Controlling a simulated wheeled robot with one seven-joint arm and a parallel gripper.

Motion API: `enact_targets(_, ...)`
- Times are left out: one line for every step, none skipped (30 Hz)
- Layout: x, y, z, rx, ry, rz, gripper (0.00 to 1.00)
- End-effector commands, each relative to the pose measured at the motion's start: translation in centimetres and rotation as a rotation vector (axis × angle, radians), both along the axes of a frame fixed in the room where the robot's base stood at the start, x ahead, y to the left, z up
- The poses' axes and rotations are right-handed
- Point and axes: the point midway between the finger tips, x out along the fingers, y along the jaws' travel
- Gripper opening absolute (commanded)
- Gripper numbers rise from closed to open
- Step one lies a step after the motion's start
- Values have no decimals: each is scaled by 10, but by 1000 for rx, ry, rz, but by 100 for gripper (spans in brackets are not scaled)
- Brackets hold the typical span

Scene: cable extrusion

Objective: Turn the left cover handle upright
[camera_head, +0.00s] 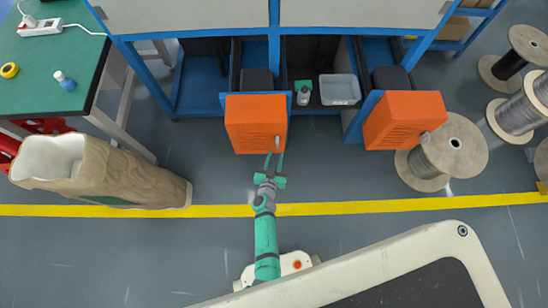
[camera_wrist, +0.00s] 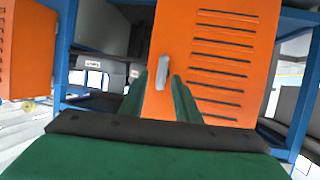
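The left orange cover (camera_head: 256,112) stands in front of the blue frame, with its small grey handle (camera_head: 277,142) near the lower right corner. In the wrist view the cover (camera_wrist: 225,60) fills the middle and right, and the handle (camera_wrist: 162,72) looks nearly upright with a slight tilt. My gripper (camera_head: 274,158) is close to the cover, just below the handle in the head view. In the wrist view its two green fingers (camera_wrist: 161,78) are apart, one on each side of the handle's lower part, with gaps showing. I cannot tell how deep the handle sits between them.
A second orange cover (camera_head: 402,120) with its own handle is to the right. Cable spools (camera_head: 452,153) stand right of it. A tan trunk-like object (camera_head: 100,172) and a green-topped table (camera_head: 45,85) are at left. A grey bin (camera_head: 340,90) sits between the covers.

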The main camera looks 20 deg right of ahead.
Motion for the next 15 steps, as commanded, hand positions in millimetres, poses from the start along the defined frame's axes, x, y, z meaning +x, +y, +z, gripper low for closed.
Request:
enact_targets(-8,3,2,1,0,-3,30)
enact_targets(-11,5,4,1,0,-3,30)
enact_targets(-15,8,6,1,1,-1,30)
enact_targets(-19,10,7,1,1,-1,30)
enact_targets(-21,11,8,1,1,-1,30)
enact_targets(-25,13,10,0,1,-1,30)
enact_targets(-27,14,10,1,2,-1,30)
enact_targets(-29,15,11,0,1,-1,30)
enact_targets(-30,16,13,0,0,-1,30)
enact_targets(-32,16,14,0,0,-1,30)
enact_targets(-33,17,14,0,0,-1,30)
enact_targets(-34,17,14,0,0,-1,30)
enact_targets(-35,18,14,0,1,-1,30)
enact_targets(-35,18,14,0,1,-1,30)
enact_targets(-35,18,15,0,1,-1,30)
